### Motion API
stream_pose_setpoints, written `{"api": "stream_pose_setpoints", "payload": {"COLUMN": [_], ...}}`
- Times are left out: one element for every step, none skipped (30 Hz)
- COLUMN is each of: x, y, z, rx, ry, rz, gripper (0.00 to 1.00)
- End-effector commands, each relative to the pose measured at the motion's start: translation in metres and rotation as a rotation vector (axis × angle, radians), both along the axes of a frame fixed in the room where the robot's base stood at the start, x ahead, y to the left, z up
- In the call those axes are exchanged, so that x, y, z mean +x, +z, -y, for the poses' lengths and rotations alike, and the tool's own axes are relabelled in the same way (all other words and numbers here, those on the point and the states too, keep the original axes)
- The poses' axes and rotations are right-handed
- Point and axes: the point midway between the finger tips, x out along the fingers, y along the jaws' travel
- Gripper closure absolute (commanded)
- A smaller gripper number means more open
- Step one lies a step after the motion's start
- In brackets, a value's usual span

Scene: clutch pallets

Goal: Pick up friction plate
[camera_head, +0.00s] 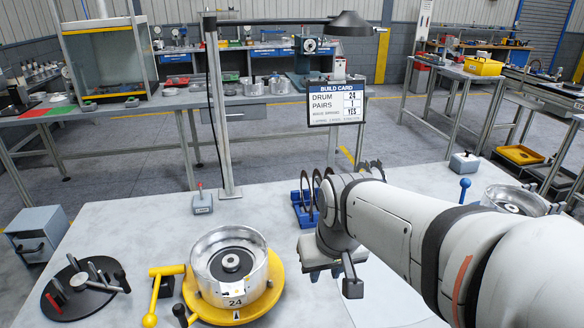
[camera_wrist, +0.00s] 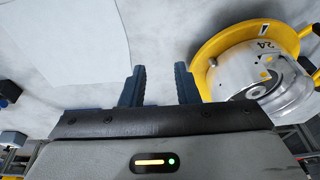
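Several thin dark rings, which look like friction plates (camera_head: 304,186), stand upright in a blue rack (camera_head: 305,216) at the middle of the table; my arm hides part of them. My gripper (camera_head: 333,277) is in front of the rack, above the table, to the right of the drum. In the wrist view, the two fingers of my gripper (camera_wrist: 160,78) are apart with nothing between them. The metal drum (camera_head: 230,262) marked 24 sits on a yellow round base (camera_head: 272,285); it also shows at the right of the wrist view (camera_wrist: 262,82). No friction plate is clear in the wrist view.
A build card (camera_head: 336,103) reads drum 24, pairs 1. A black round stand with upright pins (camera_head: 75,290) is at the left. A yellow lever (camera_head: 155,290) sticks out beside the drum. A post (camera_head: 218,110) rises behind. Another metal drum (camera_head: 515,200) is at the right.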

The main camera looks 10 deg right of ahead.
Motion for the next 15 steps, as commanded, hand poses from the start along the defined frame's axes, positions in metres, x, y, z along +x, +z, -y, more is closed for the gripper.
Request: {"api": "stream_pose_setpoints", "payload": {"x": [0.022,0.037,0.059,0.076,0.093,0.117,0.134,0.151,0.173,0.188,0.204,0.222,0.235,0.247,0.26], "y": [0.011,0.017,0.024,0.03,0.034,0.04,0.044,0.046,0.05,0.051,0.052,0.053,0.053,0.053,0.053], "z": [0.005,0.008,0.013,0.017,0.023,0.03,0.037,0.043,0.053,0.06,0.068,0.078,0.085,0.092,0.101], "rx": [0.005,0.007,0.012,0.014,0.016,0.018,0.019,0.02,0.018,0.018,0.016,0.013,0.013,0.01,0.006], "ry": [-0.006,-0.004,-0.004,-0.003,-0.004,-0.002,-0.003,-0.003,-0.003,-0.004,-0.004,-0.005,-0.006,-0.006,-0.007], "rz": [0.011,0.022,0.038,0.051,0.066,0.085,0.1,0.114,0.134,0.147,0.161,0.179,0.191,0.203,0.216], "gripper": [0.72,0.72,0.72,0.72,0.72,0.72,0.72,0.72,0.72,0.72,0.72,0.72,0.72,0.72,0.72]}}
